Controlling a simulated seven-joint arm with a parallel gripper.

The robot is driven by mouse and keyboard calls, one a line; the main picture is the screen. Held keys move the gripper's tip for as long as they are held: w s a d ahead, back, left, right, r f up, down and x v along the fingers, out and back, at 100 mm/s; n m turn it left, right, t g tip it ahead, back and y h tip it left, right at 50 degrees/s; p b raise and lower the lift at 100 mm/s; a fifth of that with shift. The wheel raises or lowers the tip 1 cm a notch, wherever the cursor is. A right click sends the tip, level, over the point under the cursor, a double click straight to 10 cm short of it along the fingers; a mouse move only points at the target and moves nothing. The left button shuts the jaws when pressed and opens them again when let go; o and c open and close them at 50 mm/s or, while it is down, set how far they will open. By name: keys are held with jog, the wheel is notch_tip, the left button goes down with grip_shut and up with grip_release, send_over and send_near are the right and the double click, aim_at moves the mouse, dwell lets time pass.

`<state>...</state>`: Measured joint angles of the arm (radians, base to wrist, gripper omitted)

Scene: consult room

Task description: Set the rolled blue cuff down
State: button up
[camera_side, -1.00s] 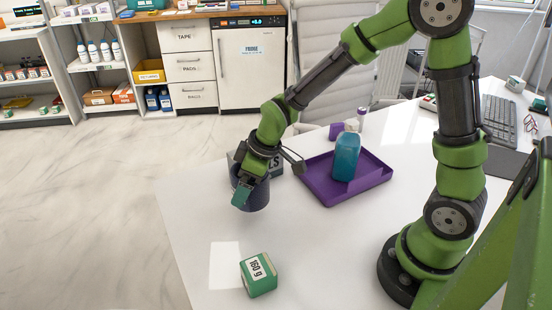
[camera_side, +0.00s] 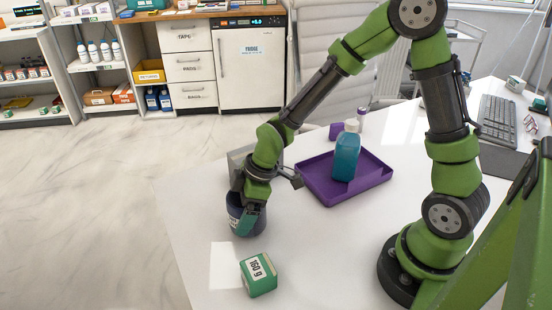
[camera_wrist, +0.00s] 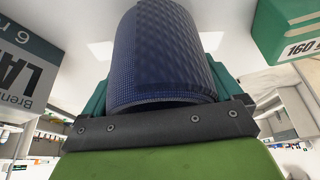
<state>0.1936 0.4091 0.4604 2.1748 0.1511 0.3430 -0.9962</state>
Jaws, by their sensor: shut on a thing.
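The rolled blue cuff (camera_side: 236,212) is dark blue with a woven texture. It is upright in my gripper (camera_side: 250,222), low over the near left part of the white table. The side view does not settle whether its underside touches the table. In the wrist view the cuff (camera_wrist: 165,55) fills the middle, with the teal fingers of my gripper (camera_wrist: 162,90) on either side of it. My gripper is shut on the cuff and hides part of it in the side view.
A green box marked 160 g (camera_side: 259,275) stands just in front of the cuff. A grey labelled box (camera_side: 238,160) is behind my gripper, partly hidden. A purple tray (camera_side: 318,186) holding a teal bottle (camera_side: 346,158) lies to the right. Bare table (camera_side: 320,250) lies right of the green box.

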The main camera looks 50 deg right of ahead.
jog(key=shift+f, duration=0.5)
jog(key=o, duration=0.7)
jog(key=shift+f, duration=0.1)
jog(key=shift+o, duration=0.2)
jog(key=v, duration=1.2)
jog(key=s+d+r+m+t+h, duration=0.1)
jog(key=s+d+r+m+t, duration=0.3)
jog(key=s+r+m, duration=0.6)
jog(key=s+d+m, duration=0.1)
jog(key=d+m, duration=0.1)
jog(key=m, duration=0.2)
jog(key=shift+r+h, duration=0.3)
jog(key=shift+r, duration=0.05)
